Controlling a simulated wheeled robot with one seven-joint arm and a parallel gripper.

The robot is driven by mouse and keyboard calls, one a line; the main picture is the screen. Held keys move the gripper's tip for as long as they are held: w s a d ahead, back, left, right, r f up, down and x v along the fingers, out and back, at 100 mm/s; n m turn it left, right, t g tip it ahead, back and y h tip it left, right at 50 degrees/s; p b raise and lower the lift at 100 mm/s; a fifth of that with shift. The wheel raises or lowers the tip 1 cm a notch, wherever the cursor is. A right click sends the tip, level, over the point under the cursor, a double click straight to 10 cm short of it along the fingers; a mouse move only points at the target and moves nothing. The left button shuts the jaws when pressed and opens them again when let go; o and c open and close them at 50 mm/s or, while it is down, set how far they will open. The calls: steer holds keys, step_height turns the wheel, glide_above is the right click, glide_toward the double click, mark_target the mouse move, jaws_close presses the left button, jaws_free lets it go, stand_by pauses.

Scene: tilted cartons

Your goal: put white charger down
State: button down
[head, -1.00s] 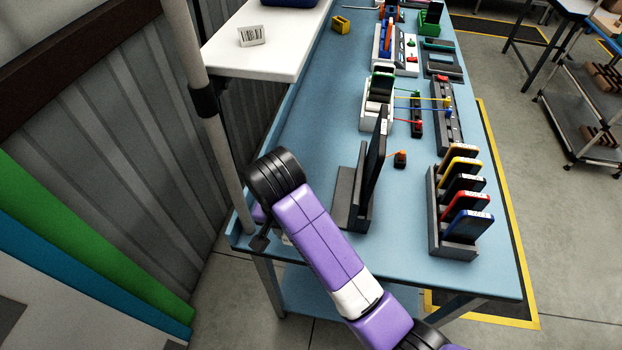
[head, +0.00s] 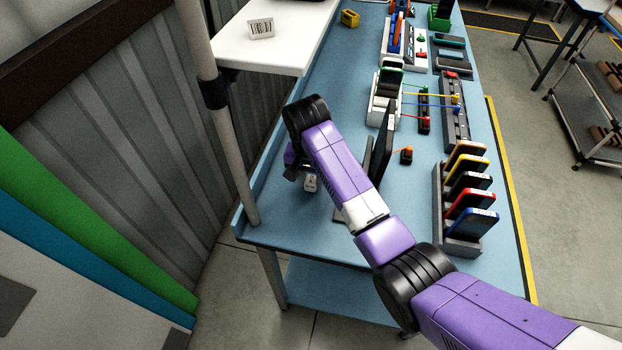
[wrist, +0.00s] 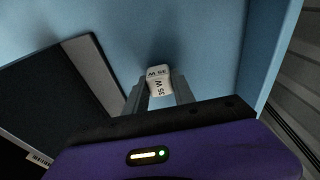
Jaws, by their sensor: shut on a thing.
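The white charger (wrist: 158,74) with "35 W" printed on it is held between the two grey fingers of my gripper (wrist: 158,92) in the wrist view. In the head view the charger (head: 311,184) shows as a small white block beneath my gripper (head: 304,174), near the left edge of the blue bench (head: 270,225). The bench surface lies close beyond the charger with a dark shadow beside it. I cannot tell whether the charger touches the bench. My arm hides part of the area around it.
A dark upright screen on a stand (head: 384,148) is just right of my gripper. A rack of several phones (head: 462,205) stands further right. A charging dock (head: 386,98) and a power strip (head: 455,112) are behind. A pole (head: 222,130) rises at the left edge.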

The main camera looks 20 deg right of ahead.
mark_target(310, 183)
steer(key=shift+f, duration=0.45)
steer(key=shift+f, duration=0.1)
steer(key=c, duration=1.1)
jaws_free()
steer(key=shift+o, duration=0.2)
steer(key=r, duration=0.2)
steer(key=r+b, duration=0.1)
steer(key=r, duration=0.2)
steer(key=s+r, duration=0.1)
steer(key=r, duration=0.1)
steer(key=shift+a+r, duration=0.3)
steer(key=shift+a, duration=0.05)
